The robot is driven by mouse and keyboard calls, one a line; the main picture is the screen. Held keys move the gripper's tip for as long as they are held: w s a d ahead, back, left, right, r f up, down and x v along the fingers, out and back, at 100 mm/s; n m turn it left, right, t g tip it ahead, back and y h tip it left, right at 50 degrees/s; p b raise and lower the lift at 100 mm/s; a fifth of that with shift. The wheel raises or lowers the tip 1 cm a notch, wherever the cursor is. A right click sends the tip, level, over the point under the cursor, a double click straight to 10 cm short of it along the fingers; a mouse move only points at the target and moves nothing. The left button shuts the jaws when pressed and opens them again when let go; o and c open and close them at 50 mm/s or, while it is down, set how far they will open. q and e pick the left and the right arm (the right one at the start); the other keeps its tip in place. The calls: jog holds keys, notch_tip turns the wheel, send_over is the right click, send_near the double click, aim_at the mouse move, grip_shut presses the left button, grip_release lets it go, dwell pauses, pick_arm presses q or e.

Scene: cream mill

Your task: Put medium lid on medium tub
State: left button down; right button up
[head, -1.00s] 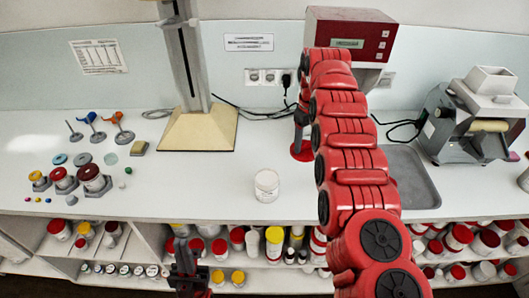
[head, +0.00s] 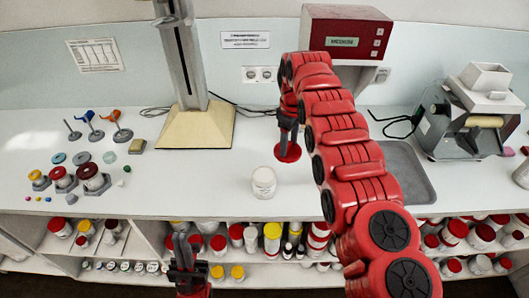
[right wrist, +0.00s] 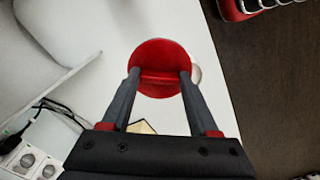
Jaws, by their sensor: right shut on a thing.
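A red round lid (head: 287,153) is held flat under my right gripper (head: 288,128), to the right of and a little behind the tub in the head view. In the right wrist view my right gripper (right wrist: 159,78) is shut on the lid (right wrist: 158,55), with one finger on each side of it. The white open-topped tub (head: 264,183) stands upright on the counter, apart from the lid in the head view. In the right wrist view only an edge of the tub (right wrist: 196,74) shows beyond the lid. My left gripper (head: 186,250) is low in front of the shelves; its jaw gap is unclear.
Small lidded pots (head: 62,178), loose lids and stamp-like tools (head: 96,134) stand at the left. A post on a beige base (head: 195,130) is behind the tub. A grey tray (head: 408,172) and a machine (head: 465,120) are at the right. Counter around the tub is clear.

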aim_at(277, 151)
jog(key=shift+s+a+n, duration=0.15)
jog(key=shift+a+n, duration=0.25)
jog(key=shift+a, duration=0.15)
jog(key=shift+f, duration=0.2)
jog(key=shift+n, duration=0.3)
jog(key=shift+a, duration=0.15)
jog(key=shift+s+a+f+n+p, duration=0.1)
jog(key=shift+a+n+p, duration=0.25)
jog(key=shift+a, duration=0.1)
jog(key=shift+a+f+n, duration=0.1)
jog(key=shift+a+n, duration=0.15)
jog(key=shift+a, duration=0.15)
jog(key=shift+s+f, duration=0.1)
jog(key=shift+a+n, duration=0.2)
jog(key=shift+n, duration=0.1)
